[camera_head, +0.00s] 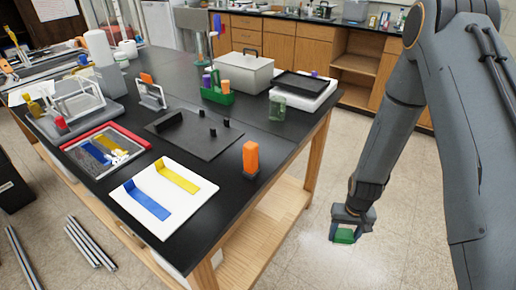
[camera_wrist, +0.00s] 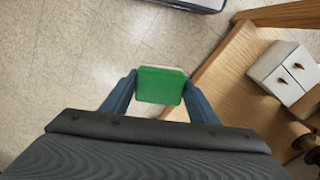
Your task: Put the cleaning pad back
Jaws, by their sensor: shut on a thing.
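The cleaning pad is probably the green block (camera_wrist: 160,86) between my fingertips; it has a flat green face with a pale edge in the wrist view. It also shows as a small green piece (camera_head: 343,236) in the head view. My gripper (camera_head: 347,225) is shut on it and holds it in the air, off the right side of the black table (camera_head: 215,215), over the open floor. In the wrist view both blue-grey fingers (camera_wrist: 158,92) press on its sides. Nothing shows clearly as the pad's own place.
The table holds a white board with blue and yellow strips (camera_head: 165,196), an orange block (camera_head: 250,157), a dark plate (camera_head: 193,133), a green caddy (camera_head: 218,92), a clear green cup (camera_head: 277,108) and a grey lidded box (camera_head: 243,72). A wooden lower shelf (camera_head: 262,220) lies below. The floor at right is clear.

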